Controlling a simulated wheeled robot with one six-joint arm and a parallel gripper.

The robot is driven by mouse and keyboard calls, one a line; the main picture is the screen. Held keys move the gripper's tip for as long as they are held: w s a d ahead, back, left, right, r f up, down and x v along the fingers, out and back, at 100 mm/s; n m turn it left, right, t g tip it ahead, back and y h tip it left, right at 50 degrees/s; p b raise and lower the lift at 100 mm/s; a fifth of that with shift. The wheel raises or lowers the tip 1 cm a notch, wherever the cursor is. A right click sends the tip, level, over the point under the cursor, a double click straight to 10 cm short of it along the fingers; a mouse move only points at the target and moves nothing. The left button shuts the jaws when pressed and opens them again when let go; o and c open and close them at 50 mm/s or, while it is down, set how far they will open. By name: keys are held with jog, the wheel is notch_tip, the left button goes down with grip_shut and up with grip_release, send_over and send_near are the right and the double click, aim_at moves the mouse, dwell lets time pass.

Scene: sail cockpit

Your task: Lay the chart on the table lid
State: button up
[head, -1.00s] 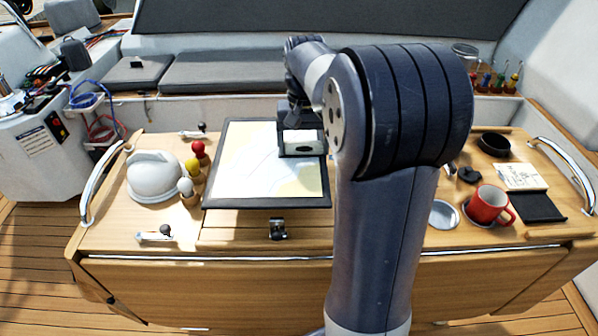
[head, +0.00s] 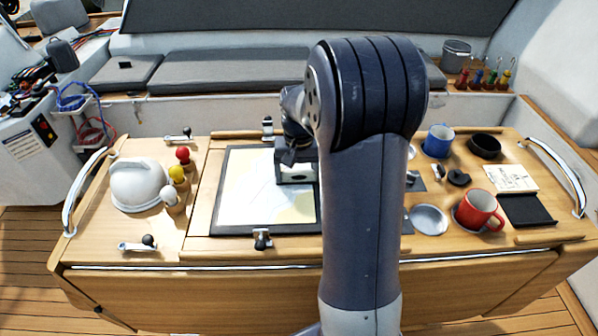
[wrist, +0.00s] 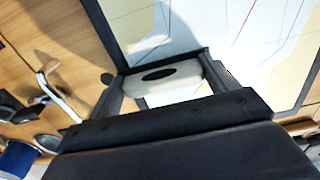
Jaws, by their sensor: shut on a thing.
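The chart (head: 250,192) is a pale sheet with blue and sand areas in a dark frame. It lies flat or nearly flat over the middle of the wooden table lid (head: 203,215); I cannot tell if it touches all along. In the wrist view the chart (wrist: 200,30) fills the upper right. My gripper (head: 297,172) is over the chart's right part, shut on a pale handle (wrist: 160,76) with a dark slot, at the chart. My arm hides the chart's right edge and the table beyond it.
Left of the chart stand a white domed thing (head: 138,185) and red, yellow and white knobbed pegs (head: 178,176). Right are a blue mug (head: 438,140), a red mug (head: 479,209), a black bowl (head: 485,146) and a notepad (head: 510,178). Metal latches (head: 262,238) sit near the chart's edges.

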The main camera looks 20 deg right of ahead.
jog(key=shift+f, duration=0.1)
jog(key=o, duration=1.1)
jog(key=shift+o, duration=0.2)
notch_tip(320, 180, up, 12)
